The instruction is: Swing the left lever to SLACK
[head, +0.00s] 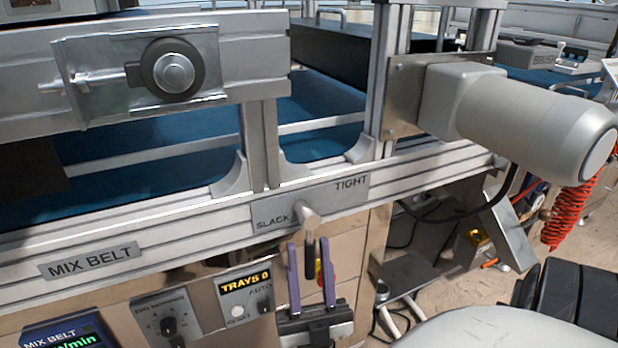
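A lever (309,232) with a pale metal hub and a dark grip is mounted on a grey plate (335,197) on the front rail. The plate reads SLACK at its left and TIGHT at its right. The lever's handle hangs almost straight down from the hub. My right gripper (309,247) points up from below, its two purple fingers apart on either side of the dark grip. Gaps show between the grip and the fingers, so it looks open and not clamped. My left gripper is not in view. No second lever shows.
A MIX BELT label (91,261) is on the rail at left. Below are a control box (168,318) with a knob, a TRAYS display (246,284) and a red button (319,272) behind the gripper. A grey motor (530,118) juts out at upper right, with a red coiled cable (570,215).

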